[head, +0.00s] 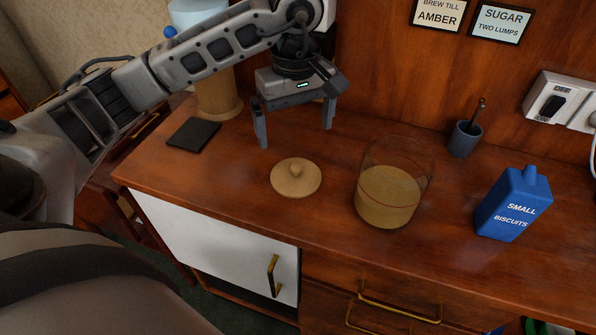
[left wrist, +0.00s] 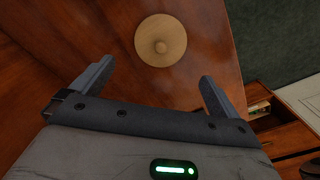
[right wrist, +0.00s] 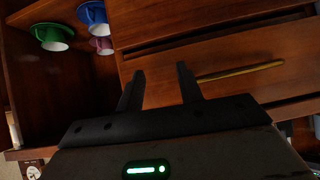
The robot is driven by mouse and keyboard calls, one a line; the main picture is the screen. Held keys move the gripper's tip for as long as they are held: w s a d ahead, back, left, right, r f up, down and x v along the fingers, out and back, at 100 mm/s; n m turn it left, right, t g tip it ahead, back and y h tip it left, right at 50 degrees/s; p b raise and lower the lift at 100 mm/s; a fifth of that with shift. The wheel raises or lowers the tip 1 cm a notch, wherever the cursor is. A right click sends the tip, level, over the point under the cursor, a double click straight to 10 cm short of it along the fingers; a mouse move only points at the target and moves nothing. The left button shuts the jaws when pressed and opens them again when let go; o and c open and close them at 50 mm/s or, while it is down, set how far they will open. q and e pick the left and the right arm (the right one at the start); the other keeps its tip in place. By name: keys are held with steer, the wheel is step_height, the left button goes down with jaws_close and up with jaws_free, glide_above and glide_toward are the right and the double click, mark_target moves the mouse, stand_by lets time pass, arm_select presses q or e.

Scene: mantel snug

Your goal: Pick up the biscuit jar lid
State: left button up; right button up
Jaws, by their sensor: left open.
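The biscuit jar lid (head: 296,179) is a round, pale wooden disc with a small knob, lying flat on the wooden counter. It also shows in the left wrist view (left wrist: 160,42), beyond the fingertips. The glass jar (head: 388,190), part full of something tan, stands to the lid's right with its top uncovered. My left gripper (head: 297,136) is open and empty, above and behind the lid, not touching it. My right gripper (right wrist: 159,78) shows only in its own wrist view, fingers apart and empty, in front of the drawer fronts.
A blue biscuit packet (head: 513,205) stands at the right, with a small dark pot (head: 464,139) behind it. A black coaster (head: 193,135) and a lamp (head: 217,95) are at the left. Cups (right wrist: 54,38) sit in an open compartment. The counter in front of the lid is clear.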

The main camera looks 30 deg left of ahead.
mark_target(296, 167)
arm_select(q)
step_height(296, 167, down, 10)
steer(key=shift+s+f+p, duration=0.1)
steer(key=shift+f+p, duration=0.15)
steer(key=shift+p, duration=0.65)
steer(key=c, duration=0.7)
